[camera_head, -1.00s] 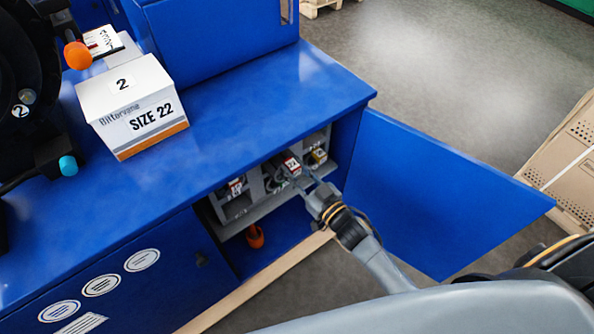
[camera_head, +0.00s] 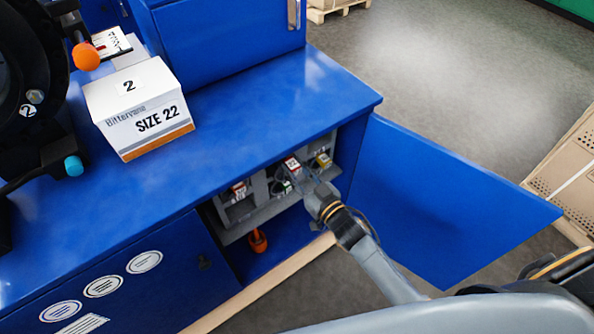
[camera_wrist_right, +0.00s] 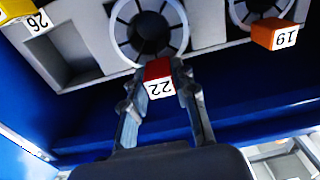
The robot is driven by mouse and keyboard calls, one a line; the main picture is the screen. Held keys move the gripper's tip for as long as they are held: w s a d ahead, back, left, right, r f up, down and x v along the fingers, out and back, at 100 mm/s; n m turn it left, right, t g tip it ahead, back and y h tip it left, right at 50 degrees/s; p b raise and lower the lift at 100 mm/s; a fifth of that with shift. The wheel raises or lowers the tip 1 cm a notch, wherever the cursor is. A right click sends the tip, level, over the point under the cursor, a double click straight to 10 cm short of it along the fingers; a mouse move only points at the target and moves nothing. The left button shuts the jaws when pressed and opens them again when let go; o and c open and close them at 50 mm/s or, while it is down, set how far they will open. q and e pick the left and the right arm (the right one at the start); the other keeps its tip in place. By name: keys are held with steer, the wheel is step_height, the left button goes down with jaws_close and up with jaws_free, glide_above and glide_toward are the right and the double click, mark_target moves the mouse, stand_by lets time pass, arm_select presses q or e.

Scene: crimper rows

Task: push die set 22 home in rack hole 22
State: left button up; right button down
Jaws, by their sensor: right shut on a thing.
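Die set 22 shows its red tag with a white "22" label (camera_wrist_right: 159,80) in the right wrist view, and a spoked round die (camera_wrist_right: 148,30) stands just behind it at a rack opening. The tag also shows in the head view (camera_head: 292,165) inside the open cabinet. My right gripper (camera_wrist_right: 160,72) is shut on the tag, one finger on each side. In the head view the gripper (camera_head: 301,178) reaches into the cabinet from the right. How deep the die sits in the hole is hidden. My left gripper is not in view.
The grey rack (camera_wrist_right: 95,25) has a yellow tag 26 (camera_wrist_right: 18,10) and an orange tag 19 (camera_wrist_right: 274,34) beside mine. The open blue door (camera_head: 440,200) stands right of my arm. An orange object (camera_head: 258,241) lies below the rack. A "SIZE 22" box (camera_head: 138,105) stands on the bench.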

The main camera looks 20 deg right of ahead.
mark_target(287, 159)
steer(key=shift+r+b+x, duration=0.2)
steer(key=shift+x, duration=0.75)
steer(key=shift+r+b+x, duration=0.2)
steer(key=shift+x, duration=0.75)
steer(key=c, duration=1)
jaws_free()
steer(key=shift+s, duration=0.15)
steer(key=shift+s+f, duration=0.15)
steer(key=shift+f, duration=0.5)
steer(key=v, duration=0.8)
steer(key=r+v, duration=0.1)
steer(key=v, duration=0.2)
steer(key=shift+s+d, duration=0.15)
steer(key=shift+s, duration=0.2)
steer(key=shift+f, duration=0.1)
